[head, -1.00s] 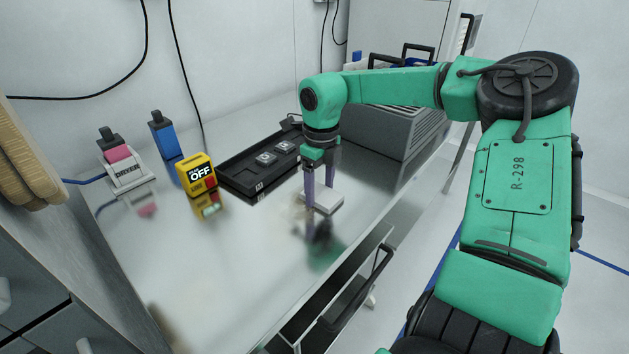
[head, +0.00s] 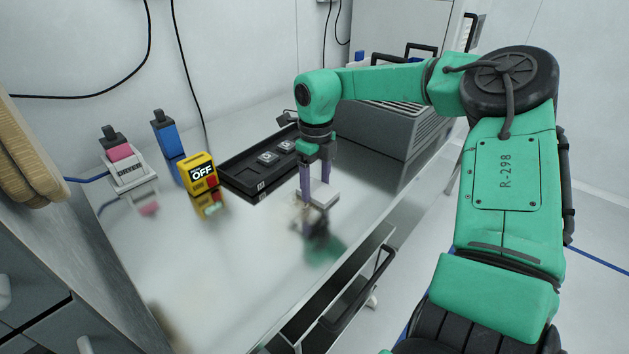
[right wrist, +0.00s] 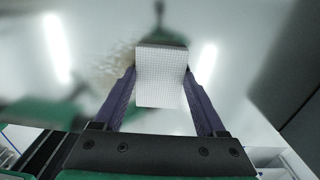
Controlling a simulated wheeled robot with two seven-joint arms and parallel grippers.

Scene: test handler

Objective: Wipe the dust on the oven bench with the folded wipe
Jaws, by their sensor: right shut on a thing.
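My right gripper (head: 316,200) points down at the shiny metal bench (head: 250,260) with the white folded wipe (head: 325,195) between its fingers. In the right wrist view the wipe (right wrist: 162,80) is a pale textured block, and the two purple fingers (right wrist: 160,98) are shut on its sides. The wipe is low at the bench top; I cannot tell for sure if it touches. A brownish patch of dust (right wrist: 112,68) shows on the bench just left of the wipe. In the head view the dust is faint, beside the fingers. My left gripper is not in view.
A black tray (head: 232,178) with square parts lies behind the gripper. A yellow box marked OFF (head: 198,173), a blue-topped item (head: 163,132) and a white device with a pink top (head: 125,168) stand left. A grey ribbed unit (head: 385,125) stands at the back right. The near bench top is clear.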

